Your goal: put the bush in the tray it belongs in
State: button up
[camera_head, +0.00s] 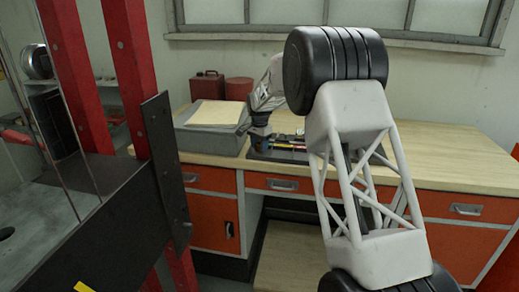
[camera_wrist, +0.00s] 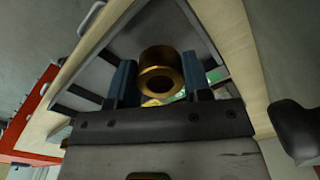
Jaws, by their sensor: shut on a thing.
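The bush (camera_wrist: 160,68) is a short brass-coloured ring with a round hole. In the wrist view it sits between the two blue fingers of my gripper (camera_wrist: 160,82), which is shut on it. In the head view my gripper (camera_head: 261,142) is low over the bench, by the left end of a dark tray (camera_head: 268,157). I cannot make out the bush there. The tray holds several thin coloured items, and my arm hides part of it. Whether the bush touches anything below is not clear.
A grey box (camera_head: 215,140) with a pale board on top stands just left of my gripper. A red can (camera_head: 239,89) and a dark red case (camera_head: 207,86) stand behind. The wooden bench (camera_head: 460,165) is clear at right. A red-framed rig (camera_head: 130,60) stands at left.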

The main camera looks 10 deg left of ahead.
jog(key=shift+f, duration=0.85)
jog(key=shift+f, duration=0.1)
jog(key=o, duration=0.8)
notch_tip(320, 180, up, 12)
jog(key=shift+r, duration=0.1)
dwell(0.5)
